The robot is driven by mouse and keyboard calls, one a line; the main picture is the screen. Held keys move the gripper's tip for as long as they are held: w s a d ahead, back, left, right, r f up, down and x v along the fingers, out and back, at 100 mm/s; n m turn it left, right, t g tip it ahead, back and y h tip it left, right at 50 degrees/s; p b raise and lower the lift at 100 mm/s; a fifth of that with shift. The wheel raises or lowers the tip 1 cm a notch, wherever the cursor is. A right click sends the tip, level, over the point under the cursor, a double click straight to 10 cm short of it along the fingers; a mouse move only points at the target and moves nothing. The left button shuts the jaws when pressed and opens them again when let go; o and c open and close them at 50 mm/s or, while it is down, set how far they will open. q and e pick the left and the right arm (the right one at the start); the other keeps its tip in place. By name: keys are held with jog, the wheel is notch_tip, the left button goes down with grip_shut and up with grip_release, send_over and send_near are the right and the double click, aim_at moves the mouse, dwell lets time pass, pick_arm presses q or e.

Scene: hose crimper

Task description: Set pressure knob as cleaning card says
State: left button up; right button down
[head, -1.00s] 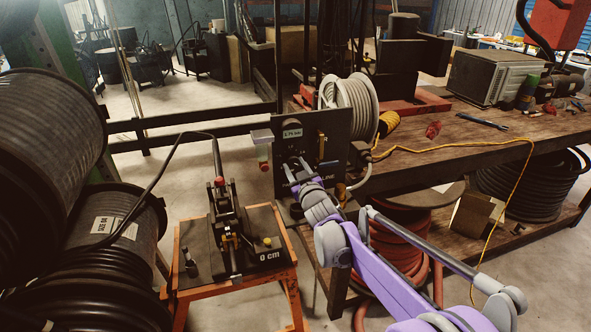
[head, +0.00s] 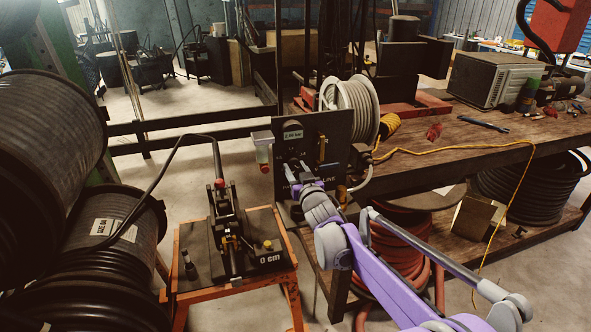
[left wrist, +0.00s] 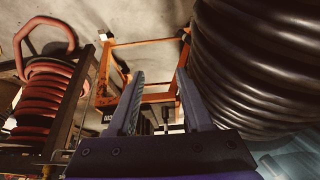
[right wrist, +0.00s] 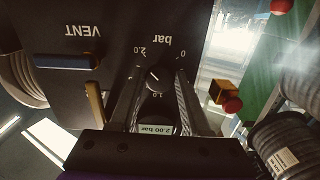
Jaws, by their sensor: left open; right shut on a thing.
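The black pressure panel (head: 334,128) stands at the end of the bench. Its pressure knob (right wrist: 155,76), marked "bar" with a scale of 0, 1.0 and 2.0, shows in the right wrist view. The small display (right wrist: 157,129) reads 2.00 bar; it also shows in the head view (head: 293,134). My right gripper (head: 297,172) is shut on the knob, one finger on each side. My left gripper (left wrist: 160,88) is open and empty, seen only in the left wrist view. I cannot make out a cleaning card.
A blue-handled lever labelled VENT (right wrist: 66,61) and a brass-coloured lever (right wrist: 95,103) are on the panel. An orange stand (head: 180,292) with the crimper (head: 228,215) is left of the panel. Large hose reels (head: 50,130) fill the left side. The wooden bench (head: 440,150) is at right.

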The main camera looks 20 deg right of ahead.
jog(key=shift+c, duration=1.9)
grip_release()
jog(key=s, duration=1.1)
jog(key=shift+d, duration=0.2)
jog(key=shift+w, duration=0.1)
jog(key=s+a+f+g+p, duration=0.1)
jog(key=s+f+g+p, duration=0.2)
jog(key=s, duration=0.8)
jog(key=s+a+f+g+p, duration=0.1)
jog(key=s+f+g, duration=0.3)
jog(key=s, duration=0.8)
jog(key=s+a+f+g+p, duration=0.1)
jog(key=s+f+g+p, duration=0.3)
jog(key=s, duration=0.8)
jog(key=shift+s+g+h+p, duration=0.2)
jog(key=shift+g+h+p, duration=0.1)
jog(key=shift+g, duration=0.5)
